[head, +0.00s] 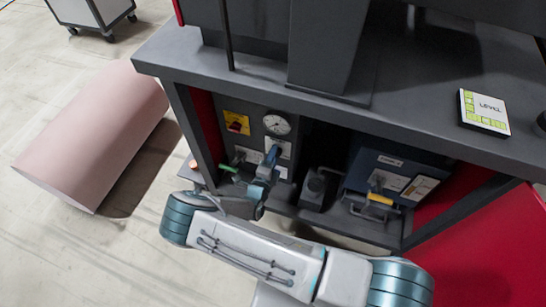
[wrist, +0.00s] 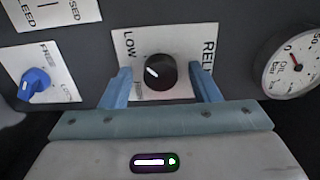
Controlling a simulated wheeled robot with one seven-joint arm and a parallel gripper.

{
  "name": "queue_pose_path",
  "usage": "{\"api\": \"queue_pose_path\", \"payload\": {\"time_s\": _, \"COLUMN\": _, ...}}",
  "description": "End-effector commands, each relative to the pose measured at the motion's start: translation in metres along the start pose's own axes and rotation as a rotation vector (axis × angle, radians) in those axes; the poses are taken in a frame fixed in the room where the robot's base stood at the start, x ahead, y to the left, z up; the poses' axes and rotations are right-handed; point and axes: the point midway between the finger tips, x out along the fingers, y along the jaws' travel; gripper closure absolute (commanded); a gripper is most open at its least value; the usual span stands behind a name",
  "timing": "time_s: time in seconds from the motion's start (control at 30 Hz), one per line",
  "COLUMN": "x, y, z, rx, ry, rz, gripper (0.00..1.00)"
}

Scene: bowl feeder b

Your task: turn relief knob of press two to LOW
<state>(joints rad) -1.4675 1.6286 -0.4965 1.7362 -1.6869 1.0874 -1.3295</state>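The relief knob (wrist: 161,72) is a round black knob with a white pointer mark, on a white plate (wrist: 185,43) lettered LOW at left and REL, partly cut off, at right. In the wrist view its white mark points to the upper left. My gripper (wrist: 164,82) is open, with one blue finger at each side of the knob; both look clear of it, though contact is hard to judge. In the head view my gripper (head: 271,163) is at the dark panel below the gauge and hides the knob.
A dial gauge (wrist: 292,65) is right of the plate. A blue knob (wrist: 33,82) on a FREE plate is at left. In the head view, a blue box with a yellow handle (head: 379,199) stands at right under the grey bench top (head: 400,110). A pink roll (head: 95,135) lies on the floor.

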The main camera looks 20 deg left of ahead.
Motion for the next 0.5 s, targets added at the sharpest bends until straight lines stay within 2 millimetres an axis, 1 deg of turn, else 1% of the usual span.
{"api": "queue_pose_path", "payload": {"time_s": 0.17, "x": -0.001, "y": 0.000, "z": 0.001, "rx": 0.001, "ry": -0.001, "rz": 0.000, "gripper": 0.44}}
{"api": "queue_pose_path", "payload": {"time_s": 0.27, "x": -0.006, "y": -0.001, "z": 0.001, "rx": 0.001, "ry": -0.002, "rz": 0.001, "gripper": 0.44}}
{"api": "queue_pose_path", "payload": {"time_s": 0.37, "x": -0.020, "y": -0.002, "z": 0.002, "rx": 0.000, "ry": -0.004, "rz": 0.001, "gripper": 0.44}}
{"api": "queue_pose_path", "payload": {"time_s": 0.5, "x": -0.050, "y": -0.002, "z": 0.002, "rx": 0.001, "ry": -0.004, "rz": 0.001, "gripper": 0.44}}
